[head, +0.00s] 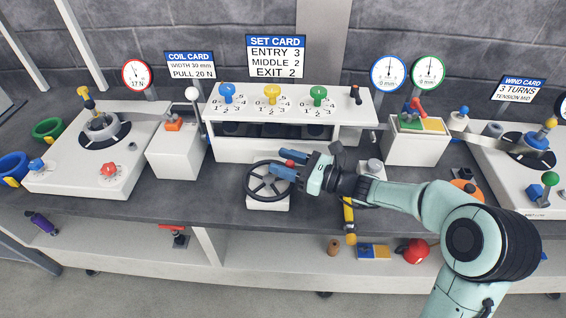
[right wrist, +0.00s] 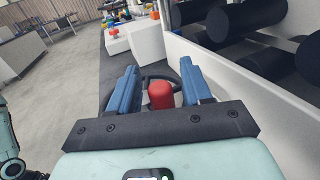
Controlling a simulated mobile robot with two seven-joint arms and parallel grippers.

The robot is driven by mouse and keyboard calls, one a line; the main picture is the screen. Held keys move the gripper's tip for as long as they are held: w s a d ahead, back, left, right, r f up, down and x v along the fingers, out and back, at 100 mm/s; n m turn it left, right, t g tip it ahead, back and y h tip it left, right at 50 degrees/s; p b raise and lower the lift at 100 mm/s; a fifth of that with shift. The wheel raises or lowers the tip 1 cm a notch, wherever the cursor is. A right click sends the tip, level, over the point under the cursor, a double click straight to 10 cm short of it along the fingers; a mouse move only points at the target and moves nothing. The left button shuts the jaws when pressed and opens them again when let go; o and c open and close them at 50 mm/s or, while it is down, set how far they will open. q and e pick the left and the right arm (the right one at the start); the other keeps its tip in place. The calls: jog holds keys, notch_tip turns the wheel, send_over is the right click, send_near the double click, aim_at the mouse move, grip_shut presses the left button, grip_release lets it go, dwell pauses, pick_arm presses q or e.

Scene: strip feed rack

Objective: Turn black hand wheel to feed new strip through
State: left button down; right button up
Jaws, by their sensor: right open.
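The black hand wheel (head: 250,190) stands on a white base at the front of the bench, below the white roller housing (head: 240,150). Its red crank knob (right wrist: 160,95) is between the two blue fingers of my right gripper (right wrist: 162,88) in the right wrist view, with gaps at both sides. In the head view my right gripper (head: 286,164) reaches in from the right over the wheel's right rim. It is open, and the red knob shows by its fingers. A pale strip (head: 482,138) runs at the right towards the winding reel. My left gripper is not seen.
A set card (head: 276,56) stands above blue, yellow and green knobs. The coil stand (head: 75,160) is at the left, a white lever box (head: 172,150) beside it. A box with a red lever (head: 415,145) is at the right. The bench front left of the wheel is clear.

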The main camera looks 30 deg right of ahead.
jog(key=shift+w+a, duration=0.15)
jog(key=shift+w, duration=0.05)
grip_shut()
jog(key=shift+r+y+p, duration=0.1)
jog(key=shift+y+p, duration=0.2)
jog(key=shift+p, duration=0.2)
jog(key=n+g+y+p, duration=0.1)
jog(key=p, duration=0.1)
jog(key=w+n+g+y+p, duration=0.1)
jog(key=g+p, duration=0.1)
jog(key=n+g+y+p, duration=0.1)
jog(key=n+p, duration=0.1)
jog(key=shift+w+a+r+g+y+p, duration=0.1)
jog(key=shift+w+r+g+y+p, duration=0.05)
jog(key=shift+w+g+y+p, duration=0.2)
pick_arm(q)
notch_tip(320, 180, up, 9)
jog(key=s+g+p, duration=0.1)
jog(key=p, duration=0.2)
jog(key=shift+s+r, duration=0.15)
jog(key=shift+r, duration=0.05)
pick_arm(e)
jog(key=shift+w+a+f+n+g+y, duration=0.1)
jog(key=shift+n+g+y, duration=0.35)
jog(key=shift+g, duration=0.25)
jog(key=shift+w+a+f+n+g+y, duration=0.1)
jog(key=shift+n+g+y, duration=0.2)
jog(key=shift+n+g, duration=0.3)
grip_release()
jog(key=shift+d, duration=0.1)
